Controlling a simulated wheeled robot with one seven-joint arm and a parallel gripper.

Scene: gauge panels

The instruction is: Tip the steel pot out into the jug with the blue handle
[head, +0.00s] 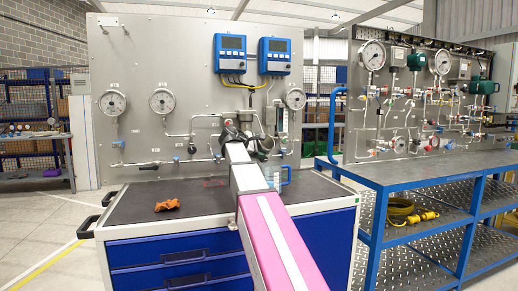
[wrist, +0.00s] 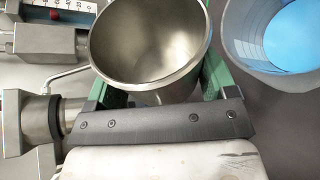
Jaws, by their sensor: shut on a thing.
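The steel pot (wrist: 150,42) fills the upper middle of the wrist view, with its round mouth facing the camera. Its bare metal inner wall shows, and I see no contents. My gripper (wrist: 160,92) is shut on the pot, with its green fingers on either side. The jug (wrist: 272,35) is right of the pot in the wrist view, apart from it, with blue showing inside. In the head view the clear jug with the blue handle (head: 277,178) stands on the cabinet top, partly behind my arm. My gripper (head: 243,137) is above the cabinet's back part there.
An orange-brown crumpled thing (head: 167,205) lies on the dark cabinet top (head: 135,205). A gauge panel (head: 140,60) with pipes and valves rises close behind. A blue steel bench (head: 420,172) stands at the right. The cabinet top's left part is mostly clear.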

